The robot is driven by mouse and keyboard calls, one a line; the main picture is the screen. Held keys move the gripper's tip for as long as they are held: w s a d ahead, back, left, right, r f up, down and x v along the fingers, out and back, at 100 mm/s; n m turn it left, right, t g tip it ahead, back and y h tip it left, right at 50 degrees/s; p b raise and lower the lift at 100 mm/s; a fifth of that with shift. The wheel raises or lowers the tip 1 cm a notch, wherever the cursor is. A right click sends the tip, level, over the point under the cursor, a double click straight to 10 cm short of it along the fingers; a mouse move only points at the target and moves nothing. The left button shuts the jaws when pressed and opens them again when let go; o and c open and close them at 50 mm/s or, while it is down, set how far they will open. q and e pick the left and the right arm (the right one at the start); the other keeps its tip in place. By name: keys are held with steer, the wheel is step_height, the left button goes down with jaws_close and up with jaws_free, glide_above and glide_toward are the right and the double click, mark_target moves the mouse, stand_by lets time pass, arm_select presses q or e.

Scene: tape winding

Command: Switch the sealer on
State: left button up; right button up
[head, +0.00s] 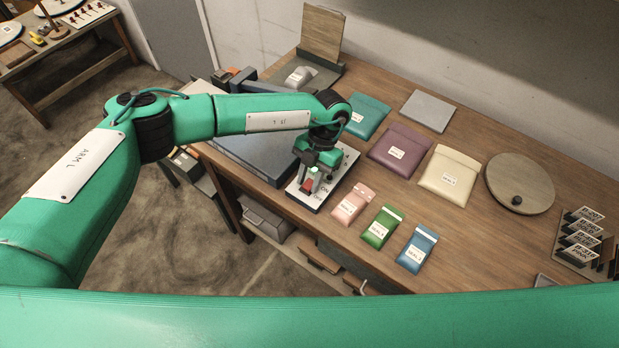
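The sealer (258,148) is a blue-grey block at the left end of the wooden table. Beside it lies a white switch plate (322,196) with "ON" lettering and a red switch part (308,185). My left gripper (312,184) reaches down over this plate, at the red part. The fingers hide much of the switch, so I cannot tell whether they touch it or which way it is set. My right gripper is not in view; a green arm link of mine crosses the bottom of the picture.
Small pink (352,203), green (382,227) and blue pouches (416,249) lie right of the plate. Larger teal (366,117), purple (400,149) and cream pouches (449,176) lie behind them. A round wooden board (520,182) and a card rack (584,247) stand at the right.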

arm_select(q)
steer(key=shift+o, duration=1.4)
steer(key=shift+d+r, duration=0.1)
steer(key=b+v, duration=0.5)
steer(key=v, duration=0.8)
steer(key=shift+w+r, duration=0.15)
steer(key=shift+r, duration=0.1)
